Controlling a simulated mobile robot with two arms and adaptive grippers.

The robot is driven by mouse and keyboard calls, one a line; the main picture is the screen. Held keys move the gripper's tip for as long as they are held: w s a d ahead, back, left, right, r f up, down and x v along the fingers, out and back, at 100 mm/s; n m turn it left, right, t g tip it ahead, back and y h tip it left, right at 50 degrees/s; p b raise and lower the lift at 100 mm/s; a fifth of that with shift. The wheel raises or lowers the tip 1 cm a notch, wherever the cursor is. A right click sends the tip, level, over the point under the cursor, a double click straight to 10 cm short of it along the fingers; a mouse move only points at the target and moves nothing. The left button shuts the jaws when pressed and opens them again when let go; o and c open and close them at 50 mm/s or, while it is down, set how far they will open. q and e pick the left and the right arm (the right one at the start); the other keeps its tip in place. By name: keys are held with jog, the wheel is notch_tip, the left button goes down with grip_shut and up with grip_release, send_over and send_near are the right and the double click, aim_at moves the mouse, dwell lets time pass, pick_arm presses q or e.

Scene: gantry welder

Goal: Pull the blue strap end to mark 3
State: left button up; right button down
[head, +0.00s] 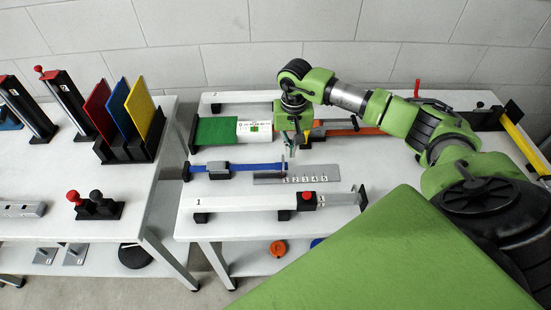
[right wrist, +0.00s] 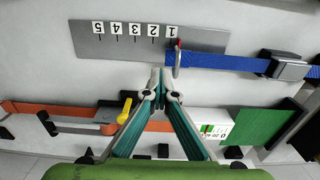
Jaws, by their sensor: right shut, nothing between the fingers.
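The blue strap (head: 258,167) lies on the right-hand table and runs through a grey buckle (head: 218,171). It also shows in the right wrist view (right wrist: 235,63). Its end (right wrist: 177,55), with a metal loop and a red piece, is at mark 1 of the grey scale plate (right wrist: 125,48), which is numbered 1 to 5. The plate also shows in the head view (head: 265,181). My right gripper (right wrist: 158,78) is shut and empty, apart from the strap end and beside the plate's edge. In the head view it (head: 291,152) hangs near the strap end. My left gripper is not in view.
An orange strap (right wrist: 60,113), a yellow lever (right wrist: 125,110) and a green panel (head: 215,131) lie behind the blue strap. A long grey rail (head: 245,202) with a red knob (head: 308,196) lies in front. Coloured plates in a black rack (head: 130,151) stand on the left table.

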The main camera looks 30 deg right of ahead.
jog(key=shift+s+d+b, duration=0.2)
jog(key=shift+s+d, duration=0.25)
jog(key=shift+d, duration=0.25)
jog(key=shift+s+d+b, duration=0.2)
jog(key=shift+s+d, duration=0.25)
jog(key=shift+d, duration=0.3)
jog(key=shift+s+d+b, duration=0.2)
jog(key=shift+s+d, duration=0.25)
jog(key=shift+d, duration=0.25)
jog(key=shift+s+d+b, duration=0.65)
jog(key=shift+s+d, duration=0.45)
jog(key=shift+d, duration=0.7)
jog(key=shift+s+d+b, duration=0.7)
jog(key=shift+s+d, duration=0.4)
jog(key=shift+d, duration=0.65)
jog(key=shift+s+d+b, duration=0.65)
jog(key=shift+s+d, duration=0.45)
jog(key=shift+d, duration=0.7)
dwell(0.5)
